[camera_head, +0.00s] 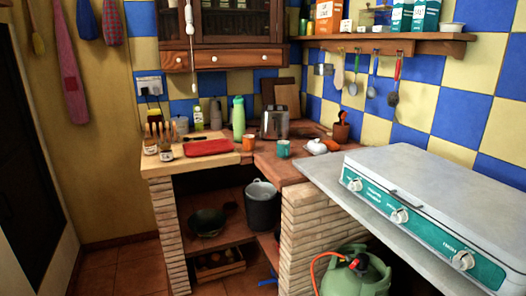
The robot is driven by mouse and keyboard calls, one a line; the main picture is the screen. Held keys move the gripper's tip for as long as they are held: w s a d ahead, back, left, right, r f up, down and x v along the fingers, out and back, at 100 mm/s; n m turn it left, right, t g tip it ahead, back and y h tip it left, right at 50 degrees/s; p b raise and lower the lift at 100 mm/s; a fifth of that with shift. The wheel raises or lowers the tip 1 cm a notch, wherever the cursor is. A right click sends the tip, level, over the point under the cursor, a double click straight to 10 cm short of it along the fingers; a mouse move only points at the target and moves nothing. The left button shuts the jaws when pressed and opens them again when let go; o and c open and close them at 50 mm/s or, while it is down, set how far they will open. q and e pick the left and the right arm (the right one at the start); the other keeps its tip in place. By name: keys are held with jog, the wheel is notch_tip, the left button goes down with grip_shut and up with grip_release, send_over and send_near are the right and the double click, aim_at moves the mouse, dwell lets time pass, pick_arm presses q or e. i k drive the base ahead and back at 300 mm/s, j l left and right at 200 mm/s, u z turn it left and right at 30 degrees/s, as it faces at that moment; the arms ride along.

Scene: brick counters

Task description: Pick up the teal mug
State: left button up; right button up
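The teal mug (284,149) stands upright on the wooden corner counter (271,166), near its front edge. An orange cup (248,143) stands to its left and slightly farther back. A white lidded dish (317,147) is to its right. Neither of my grippers shows in the head view, and nothing is touching the mug from my side.
A red tray (208,147) lies on the left counter, with a green bottle (239,117) behind it and jars to its left. A metal toaster (274,122) stands behind the mug. The stove (425,205) fills the right; a gas cylinder (350,280) stands below.

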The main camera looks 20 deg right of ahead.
aim_at(283, 146)
jog(key=i, duration=0.9)
jog(key=z, duration=0.05)
